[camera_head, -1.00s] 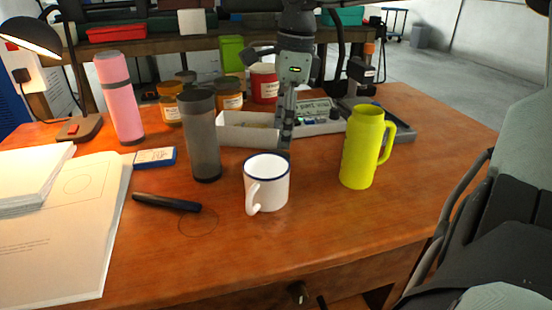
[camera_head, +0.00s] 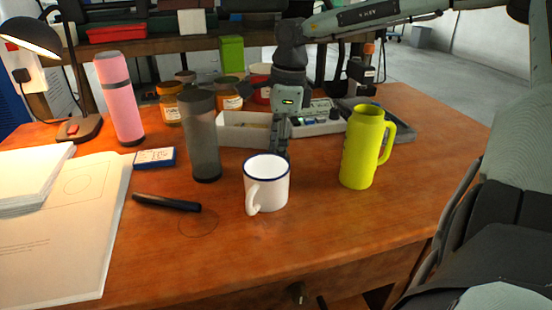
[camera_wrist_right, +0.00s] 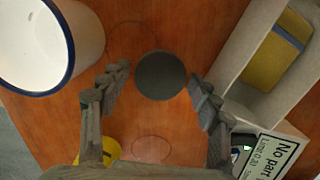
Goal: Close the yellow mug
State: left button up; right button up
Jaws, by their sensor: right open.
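The yellow-green mug (camera_head: 361,148) stands upright and has its handle on the right; the inside of its top is hard to make out. A yellow patch at the bottom of the wrist view (camera_wrist_right: 111,149) is partly hidden by my gripper. A dark round disc (camera_wrist_right: 160,75), which looks like a lid, lies on the table; it is hidden in the head view. My right gripper (camera_head: 279,152) points down behind the white mug, left of the yellow mug. Its open fingers (camera_wrist_right: 160,80) are either side of the disc, holding nothing. My left gripper is not in view.
The white mug (camera_head: 266,184) stands close in front of my right gripper. The grey tumbler (camera_head: 203,140) is to its left. A white tray (camera_head: 243,133) stands just behind. A black marker (camera_head: 166,203) and papers (camera_head: 70,235) lie left. The table's front right is clear.

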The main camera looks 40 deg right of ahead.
jog(key=c, duration=0.8)
jog(key=shift+o, duration=0.2)
notch_tip(320, 180, up, 10)
